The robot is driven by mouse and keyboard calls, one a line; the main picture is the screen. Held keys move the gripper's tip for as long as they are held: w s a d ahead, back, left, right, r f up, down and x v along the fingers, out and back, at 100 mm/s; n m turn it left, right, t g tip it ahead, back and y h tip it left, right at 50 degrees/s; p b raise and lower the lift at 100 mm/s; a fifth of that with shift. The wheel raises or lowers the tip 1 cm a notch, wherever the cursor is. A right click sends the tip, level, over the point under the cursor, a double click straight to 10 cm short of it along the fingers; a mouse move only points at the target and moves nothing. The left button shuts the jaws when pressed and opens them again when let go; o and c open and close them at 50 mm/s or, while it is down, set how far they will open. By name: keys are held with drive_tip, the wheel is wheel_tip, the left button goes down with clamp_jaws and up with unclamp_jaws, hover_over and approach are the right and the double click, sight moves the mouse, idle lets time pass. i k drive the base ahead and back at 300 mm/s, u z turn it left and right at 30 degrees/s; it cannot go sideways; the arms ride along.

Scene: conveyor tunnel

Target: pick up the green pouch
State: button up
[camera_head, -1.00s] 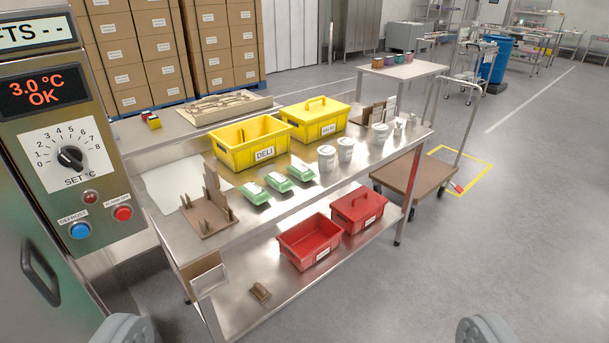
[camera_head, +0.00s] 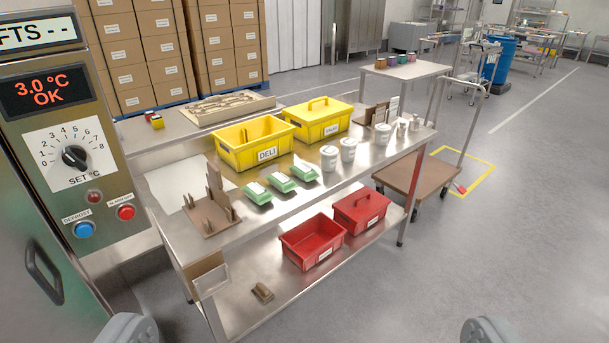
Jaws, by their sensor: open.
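Three green pouches with white labels lie in a slanting row on the steel table: a left one (camera_head: 257,193), a middle one (camera_head: 282,182) and a right one (camera_head: 305,170). They sit in front of the yellow DELI bin (camera_head: 255,146). My gripper (camera_head: 305,332) shows only as two grey fingertips at the bottom left and bottom right edges. It is wide open and empty, well apart from the pouches and on the near side of the table.
White tubs (camera_head: 348,149) stand right of the pouches, and a brown rack (camera_head: 210,212) stands left. A closed yellow bin (camera_head: 322,119) is behind. Red bins (camera_head: 311,243) sit on the lower shelf.

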sight(301, 169)
drive_tip(key=z, duration=0.65)
drive_tip(key=i, duration=1)
drive_tip(key=z, duration=0.4)
drive_tip(key=i, duration=1.2)
drive_tip(key=u, duration=0.9)
drive_tip(key=i, duration=0.4)
drive_tip(key=u, duration=0.35)
